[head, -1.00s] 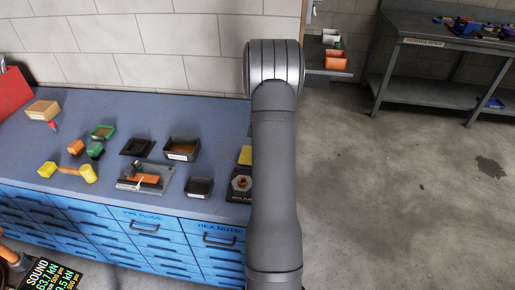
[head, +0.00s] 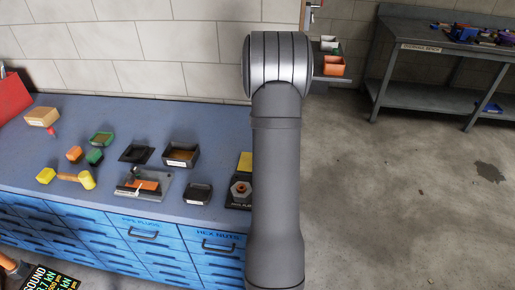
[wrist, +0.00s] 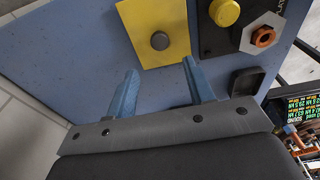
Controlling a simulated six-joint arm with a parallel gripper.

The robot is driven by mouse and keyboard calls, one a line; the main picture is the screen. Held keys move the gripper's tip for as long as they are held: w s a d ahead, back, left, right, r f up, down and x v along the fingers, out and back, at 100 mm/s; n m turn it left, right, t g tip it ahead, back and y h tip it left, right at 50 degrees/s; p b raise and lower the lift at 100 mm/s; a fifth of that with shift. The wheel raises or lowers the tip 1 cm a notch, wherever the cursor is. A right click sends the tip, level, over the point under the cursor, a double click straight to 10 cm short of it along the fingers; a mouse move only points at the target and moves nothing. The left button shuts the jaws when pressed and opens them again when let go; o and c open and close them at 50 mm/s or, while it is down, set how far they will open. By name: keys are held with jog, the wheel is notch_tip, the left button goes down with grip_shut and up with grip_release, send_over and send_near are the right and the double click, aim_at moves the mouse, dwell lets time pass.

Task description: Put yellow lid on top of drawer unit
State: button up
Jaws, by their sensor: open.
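The yellow lid (wrist: 155,32) is a flat square plate with a grey round knob, seen in the wrist view lying on the blue top. The drawer unit (head: 60,140) has a blue top and blue drawer fronts below. My gripper (wrist: 158,78) is open and empty in the wrist view. Its two fingers point toward the lid's near edge, with the knob roughly between their lines. I cannot tell the height gap. In the head view my gripper is hidden behind my arm.
Beside the lid is a dark board (wrist: 215,40) with a yellow knob and a grey hex piece holding an orange nut. A small black bin (wrist: 246,82) is nearby. Several bins (head: 181,153) and a yellow mallet (head: 87,180) stand left on the top.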

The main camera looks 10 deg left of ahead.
jog(key=shift+d+r, duration=0.15)
jog(key=shift+r, duration=0.65)
jog(key=shift+d+r, duration=0.1)
jog(key=shift+r, duration=0.7)
jog(key=shift+f, duration=0.1)
jog(key=f, duration=0.3)
jog(key=a+f, duration=0.1)
jog(key=f, duration=0.7)
jog(key=shift+a+f, duration=0.25)
jog(key=shift+r, duration=1.8)
jog(key=shift+f, duration=0.1)
